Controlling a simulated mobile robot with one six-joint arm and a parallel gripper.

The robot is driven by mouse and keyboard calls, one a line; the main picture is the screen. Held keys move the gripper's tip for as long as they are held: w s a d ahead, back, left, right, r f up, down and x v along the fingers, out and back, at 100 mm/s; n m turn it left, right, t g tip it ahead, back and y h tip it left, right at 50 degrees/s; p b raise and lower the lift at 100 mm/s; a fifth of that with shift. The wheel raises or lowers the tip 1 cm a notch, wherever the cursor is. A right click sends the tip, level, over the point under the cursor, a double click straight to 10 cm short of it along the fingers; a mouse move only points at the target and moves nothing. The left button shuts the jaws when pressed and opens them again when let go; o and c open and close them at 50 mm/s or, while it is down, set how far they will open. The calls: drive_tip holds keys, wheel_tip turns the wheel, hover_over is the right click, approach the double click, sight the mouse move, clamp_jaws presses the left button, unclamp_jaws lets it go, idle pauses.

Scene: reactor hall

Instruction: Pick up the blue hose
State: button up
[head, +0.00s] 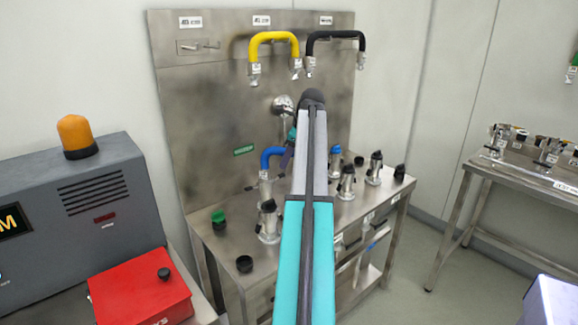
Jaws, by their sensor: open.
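The blue hose (270,154) is a short curved piece on the steel workbench, left of my arm. Its left end bends down to a metal fitting (265,186). Its right end is hidden behind my gripper and arm. My gripper (286,159) shows only in part, as a dark shape beside my arm at the hose's right side. It is open. I cannot tell whether its fingers touch the hose or are around it.
A yellow hose (273,38) and a black hose (336,35) hang on the steel back panel (205,110). Several metal fittings with black, green or blue caps stand on the bench (222,243). A grey cabinet (75,215) and red box (140,290) are at left.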

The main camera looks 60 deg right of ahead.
drive_tip(key=shift+x, duration=1.25)
clamp_jaws()
drive_tip(key=shift+r, duration=0.2)
drive_tip(key=shift+d+r, duration=0.1)
drive_tip(key=shift+r, duration=1.35)
drive_tip(key=shift+s+r, duration=0.2)
drive_tip(key=s+a+b, duration=0.1)
drive_tip(key=s+a, duration=0.2)
drive_tip(key=s, duration=0.4)
drive_tip(key=s+a+r+b, duration=0.1)
drive_tip(key=s+a, duration=0.3)
drive_tip(key=s, duration=0.3)
drive_tip(key=shift+r, duration=0.2)
drive_tip(key=shift+s, duration=0.1)
